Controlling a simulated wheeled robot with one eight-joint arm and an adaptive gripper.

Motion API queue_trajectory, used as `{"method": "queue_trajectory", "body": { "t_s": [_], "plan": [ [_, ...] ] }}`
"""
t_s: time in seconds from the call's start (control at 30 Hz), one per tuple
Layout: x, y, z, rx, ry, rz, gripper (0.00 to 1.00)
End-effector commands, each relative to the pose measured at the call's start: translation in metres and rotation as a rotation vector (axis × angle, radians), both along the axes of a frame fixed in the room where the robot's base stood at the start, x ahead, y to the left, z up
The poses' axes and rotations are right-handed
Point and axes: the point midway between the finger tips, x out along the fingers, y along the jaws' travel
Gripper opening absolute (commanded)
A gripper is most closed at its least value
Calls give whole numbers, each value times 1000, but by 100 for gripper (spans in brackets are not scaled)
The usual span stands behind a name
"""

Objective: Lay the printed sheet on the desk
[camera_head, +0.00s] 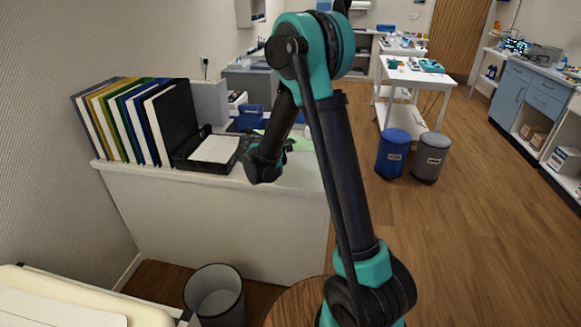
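The white desk (215,225) stands at centre left, below my arm. A white sheet (215,149) lies in a black tray (190,165) on the desk top; I cannot tell whether it is printed. A pale green flat thing (301,143), perhaps paper, shows on the desk behind my arm. My gripper (284,146) is over the right part of the desk, to the right of the tray. It is small, dark and partly hidden by my wrist and arm links. I cannot see whether its fingers are open or hold anything.
Several binders (130,122) stand at the desk's left end. A blue box (250,115) sits farther back. A cream-coloured machine (80,300) is at the lower left, beside a grey bin (215,296). Blue (393,152) and grey (430,157) bins stand right; the floor there is open.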

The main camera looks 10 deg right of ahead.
Motion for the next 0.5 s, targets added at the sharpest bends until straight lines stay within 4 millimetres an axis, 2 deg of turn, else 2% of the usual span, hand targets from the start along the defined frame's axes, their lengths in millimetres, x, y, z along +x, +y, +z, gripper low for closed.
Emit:
{"method": "queue_trajectory", "body": {
  "t_s": [0.3,0.5],
  "plan": [
    [1,0,-43,0,0,0,0],
    [0,0,-59,0,0,1,0]
  ]
}}
